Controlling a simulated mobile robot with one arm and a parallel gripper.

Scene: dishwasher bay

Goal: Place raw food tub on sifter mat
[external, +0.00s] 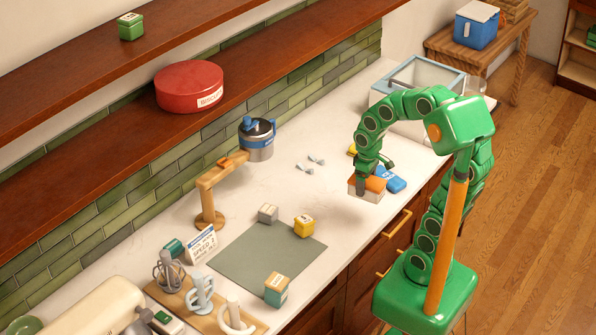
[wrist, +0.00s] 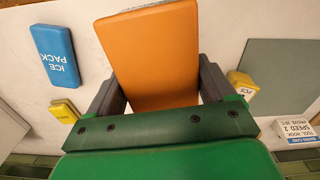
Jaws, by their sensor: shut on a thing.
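A tub with an orange lid and pale sides (external: 366,190), which I take for the raw food tub, is held in my gripper (external: 373,180) over the counter's right part. In the wrist view its orange lid (wrist: 152,58) fills the space between my two dark fingers (wrist: 160,90). Its label is not seen, and I cannot tell how far its underside is from the counter. The grey-green mat (external: 262,256) lies flat on the counter, left of and apart from the tub. It also shows at the right of the wrist view (wrist: 275,68).
A blue ice pack (external: 391,178) lies beside the tub. A grey box (external: 268,213), a yellow box (external: 304,225) and a teal-sided box (external: 276,289) stand around the mat's edges. A wooden stand (external: 208,195), mixer tools (external: 200,295) and a speed card (external: 201,244) are left. The mat's middle is clear.

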